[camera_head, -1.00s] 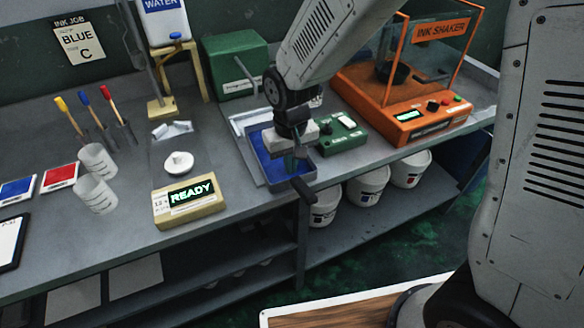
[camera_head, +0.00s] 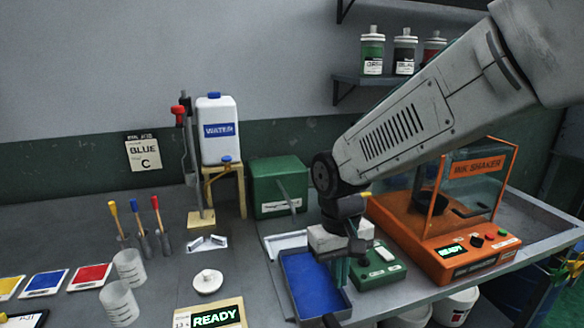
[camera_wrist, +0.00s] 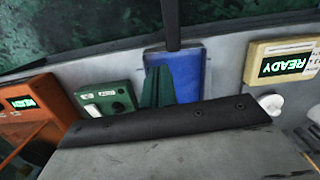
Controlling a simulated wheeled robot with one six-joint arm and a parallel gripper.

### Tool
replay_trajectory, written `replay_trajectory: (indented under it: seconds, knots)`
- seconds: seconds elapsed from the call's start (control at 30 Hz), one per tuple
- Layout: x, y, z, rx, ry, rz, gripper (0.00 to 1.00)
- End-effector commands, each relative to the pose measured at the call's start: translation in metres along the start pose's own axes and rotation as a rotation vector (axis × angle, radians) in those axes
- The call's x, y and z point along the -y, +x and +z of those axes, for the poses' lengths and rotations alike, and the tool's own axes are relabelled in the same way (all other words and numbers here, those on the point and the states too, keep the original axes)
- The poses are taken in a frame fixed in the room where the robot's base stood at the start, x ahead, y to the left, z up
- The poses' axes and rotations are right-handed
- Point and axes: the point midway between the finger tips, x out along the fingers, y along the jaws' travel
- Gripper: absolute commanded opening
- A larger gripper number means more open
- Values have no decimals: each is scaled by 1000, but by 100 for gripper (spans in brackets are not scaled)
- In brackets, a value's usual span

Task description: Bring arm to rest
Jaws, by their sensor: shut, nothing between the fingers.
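My gripper (camera_head: 349,270) hangs at the end of my arm over the right side of the blue tray (camera_head: 312,284), beside the green control box. It holds nothing, and its jaws are shut. The fingertips are small and dark in the head view, so their exact height above the tray is hard to tell. In the wrist view, the blue tray (camera_wrist: 188,82) lies beyond a dark bar of my own wrist, with a green form in front of its left part.
The orange ink shaker (camera_head: 440,235) stands right of the gripper, and the green control box (camera_head: 378,268) is close beside it. A READY display (camera_head: 212,317), a white scale pan (camera_head: 207,281), beakers (camera_head: 118,303) and the water tank (camera_head: 217,130) stand left. Bottles (camera_head: 404,52) sit on a shelf above.

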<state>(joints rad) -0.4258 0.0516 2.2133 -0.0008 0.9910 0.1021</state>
Motion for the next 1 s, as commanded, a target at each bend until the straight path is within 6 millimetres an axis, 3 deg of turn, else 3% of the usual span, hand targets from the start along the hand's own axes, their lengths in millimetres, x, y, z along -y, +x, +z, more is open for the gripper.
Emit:
replay_trajectory:
  seconds: [0.2, 0.4, 0.6, 0.8, 0.93, 0.97, 1.0]
  knots:
    - [-41, -32, 79, 3, 49, -10, 0]
    - [-72, -52, 153, -38, 132, -21, 0]
    - [-89, -60, 208, -120, 232, -21, 0]
    - [-98, -69, 228, -208, 308, -12, 3]
    - [-101, -72, 231, -227, 329, -8, 39]
    - [-101, -72, 230, -225, 330, -9, 42]
    - [-101, -72, 230, -224, 330, -9, 36]
